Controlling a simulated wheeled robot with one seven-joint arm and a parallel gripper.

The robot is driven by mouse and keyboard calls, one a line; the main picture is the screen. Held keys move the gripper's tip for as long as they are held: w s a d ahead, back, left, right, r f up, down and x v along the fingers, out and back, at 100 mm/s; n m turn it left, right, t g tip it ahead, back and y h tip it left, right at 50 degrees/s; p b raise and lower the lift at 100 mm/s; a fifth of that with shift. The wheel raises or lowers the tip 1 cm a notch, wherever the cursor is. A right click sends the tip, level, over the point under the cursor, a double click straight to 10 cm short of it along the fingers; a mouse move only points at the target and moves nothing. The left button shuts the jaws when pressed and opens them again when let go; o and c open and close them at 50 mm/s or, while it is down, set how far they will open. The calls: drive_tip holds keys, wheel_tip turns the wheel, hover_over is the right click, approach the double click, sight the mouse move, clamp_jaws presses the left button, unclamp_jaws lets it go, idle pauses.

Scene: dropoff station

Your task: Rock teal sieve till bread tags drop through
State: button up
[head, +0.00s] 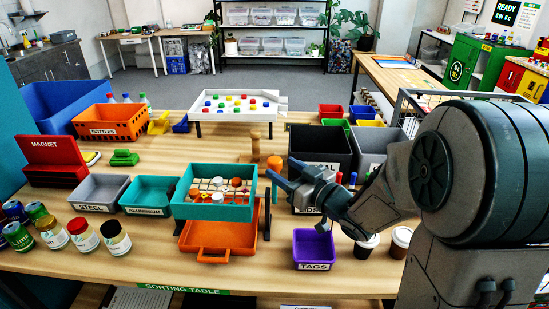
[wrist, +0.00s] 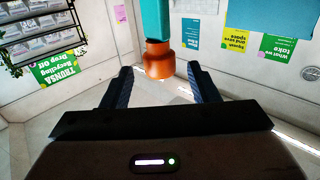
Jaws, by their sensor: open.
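The teal sieve (head: 193,211) sits raised over an orange tray (head: 203,241) at the table's front middle. Several white and orange-brown pieces lie on its mesh; bread tags are too small to tell apart. My gripper (head: 277,173) is open and empty, just right of the sieve. In the wrist view a teal bar (wrist: 155,18) with an orange knob (wrist: 159,60) lies ahead, in line with the gap between my fingers. I cannot tell whether the knob belongs to the sieve. A purple bin labelled TAGS (head: 313,244) stands right of the orange tray.
A teal aluminium bin (head: 150,192) and a grey steel bin (head: 98,192) stand left of the sieve. Cans (head: 45,225) stand at the front left. A dark bin (head: 322,142) stands behind my gripper, and cups (head: 367,246) at the right. A white tray (head: 237,107) stands behind.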

sight(280, 167)
drive_tip(key=shift+x, duration=2.1)
clamp_jaws()
